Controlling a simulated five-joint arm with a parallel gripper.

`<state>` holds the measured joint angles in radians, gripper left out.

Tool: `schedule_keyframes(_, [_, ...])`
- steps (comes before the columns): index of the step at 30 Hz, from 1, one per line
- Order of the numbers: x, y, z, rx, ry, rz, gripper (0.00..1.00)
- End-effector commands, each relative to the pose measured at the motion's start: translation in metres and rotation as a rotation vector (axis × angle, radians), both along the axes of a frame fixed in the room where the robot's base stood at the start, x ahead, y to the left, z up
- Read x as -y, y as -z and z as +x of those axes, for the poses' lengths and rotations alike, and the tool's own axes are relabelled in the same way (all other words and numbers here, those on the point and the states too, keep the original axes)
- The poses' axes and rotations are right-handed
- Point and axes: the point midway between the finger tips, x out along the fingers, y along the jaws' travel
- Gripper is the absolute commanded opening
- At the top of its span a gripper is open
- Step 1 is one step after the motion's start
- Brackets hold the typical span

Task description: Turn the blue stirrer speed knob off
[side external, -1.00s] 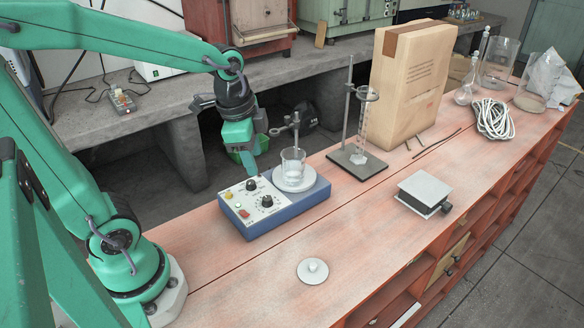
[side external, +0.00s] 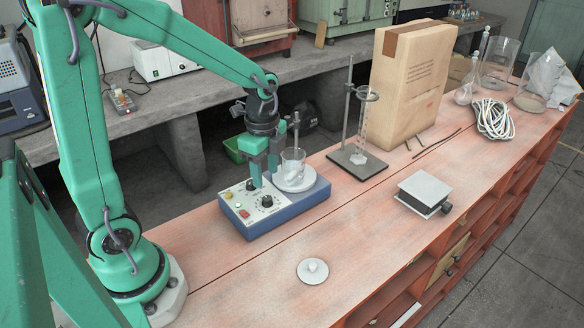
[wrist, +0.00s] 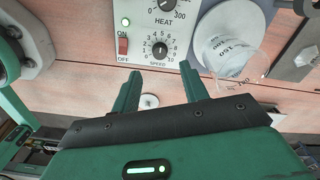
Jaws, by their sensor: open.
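The blue stirrer (side external: 290,216) stands on the wooden bench, with a pale control panel on its sloping front. Its black speed knob (side external: 267,201) sits beside the red on/off switch (side external: 244,213). In the wrist view the speed knob (wrist: 160,49) shows just beyond my fingertips, ringed by numbers, with the heat knob (wrist: 164,3) above it. I cannot clearly tell where its pointer stands. My gripper (side external: 266,178) points down over the panel, close to the heat knob. In the wrist view my gripper (wrist: 160,72) is open, its two fingers apart with nothing between them.
A glass beaker (side external: 293,163) stands on the stirrer's round plate, close to my gripper. A ring stand (side external: 347,120) and a large paper bag (side external: 415,85) stand to the right.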

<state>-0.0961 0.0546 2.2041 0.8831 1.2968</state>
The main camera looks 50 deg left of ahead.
Motion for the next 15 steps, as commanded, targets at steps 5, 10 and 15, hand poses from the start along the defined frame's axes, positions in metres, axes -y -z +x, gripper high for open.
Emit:
schedule_keyframes(5, [0.000, 0.017, -0.001, -0.004, -0.001, -0.001, 0.44])
schedule_keyframes(10, [0.000, 0.038, -0.001, -0.005, -0.001, -0.001, 0.44])
schedule_keyframes(15, [0.000, 0.056, -0.001, -0.003, -0.001, 0.000, 0.44])
